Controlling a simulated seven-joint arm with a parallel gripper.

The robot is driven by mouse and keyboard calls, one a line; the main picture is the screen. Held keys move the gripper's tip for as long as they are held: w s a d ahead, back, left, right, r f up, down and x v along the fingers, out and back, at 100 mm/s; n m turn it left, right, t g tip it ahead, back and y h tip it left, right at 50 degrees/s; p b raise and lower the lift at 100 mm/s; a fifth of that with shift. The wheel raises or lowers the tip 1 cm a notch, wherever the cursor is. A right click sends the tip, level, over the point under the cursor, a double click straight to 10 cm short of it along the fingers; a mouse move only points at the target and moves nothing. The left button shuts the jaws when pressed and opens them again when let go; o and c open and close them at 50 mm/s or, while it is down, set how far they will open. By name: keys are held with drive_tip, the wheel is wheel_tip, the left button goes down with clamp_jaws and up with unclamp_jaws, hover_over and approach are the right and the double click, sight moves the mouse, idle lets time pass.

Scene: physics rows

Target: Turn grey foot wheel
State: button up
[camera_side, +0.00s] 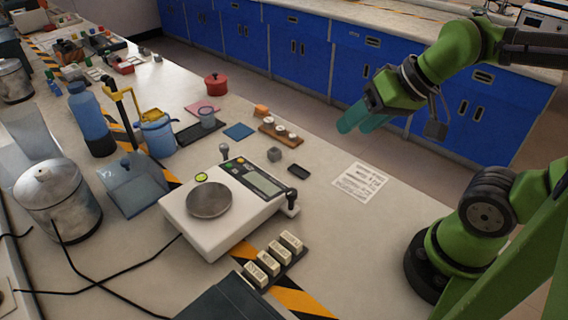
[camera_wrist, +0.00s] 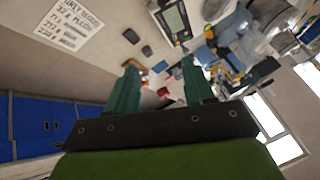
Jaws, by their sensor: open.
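A white balance (camera_side: 225,215) with a round grey pan (camera_side: 209,199) and a display stands on the bench in the side view. A grey knob on a short stem (camera_side: 224,150) stands at its back corner. A darker knob (camera_side: 292,200) sits at its right corner; I cannot tell for sure which is the grey foot wheel. My gripper (camera_side: 358,121) is open and empty, in the air well above and to the right of the balance, touching nothing. In the wrist view its teal fingers (camera_wrist: 160,66) are spread apart, and part of the balance (camera_wrist: 174,18) shows at the top.
A printed sheet (camera_side: 360,181) lies flat right of the balance. A small grey block (camera_side: 274,154) and a black piece (camera_side: 299,171) lie behind it. Labelled white blocks (camera_side: 272,262) stand in front. A blue bottle (camera_side: 90,117) and metal pot (camera_side: 54,200) crowd the left.

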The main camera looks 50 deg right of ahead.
drive_tip(key=w+f+n+g, duration=0.15)
drive_tip(key=w+n, duration=0.25)
drive_tip(key=w, duration=0.5)
drive_tip(key=w+f+n+g+y, duration=0.1)
drive_tip(key=w+n+g, duration=0.15)
drive_tip(key=w, duration=0.65)
drive_tip(key=w+f+n+g, duration=0.2)
drive_tip(key=w+n, duration=0.3)
drive_tip(key=w, duration=0.4)
drive_tip(key=n+y, duration=0.1)
drive_tip(key=n, duration=0.8)
approach(224, 145)
drive_tip(key=shift+m, duration=0.25)
drive_tip(key=x, duration=0.8)
drive_tip(key=shift+f, duration=0.15)
clamp_jaws()
drive_tip(key=shift+y, duration=0.3)
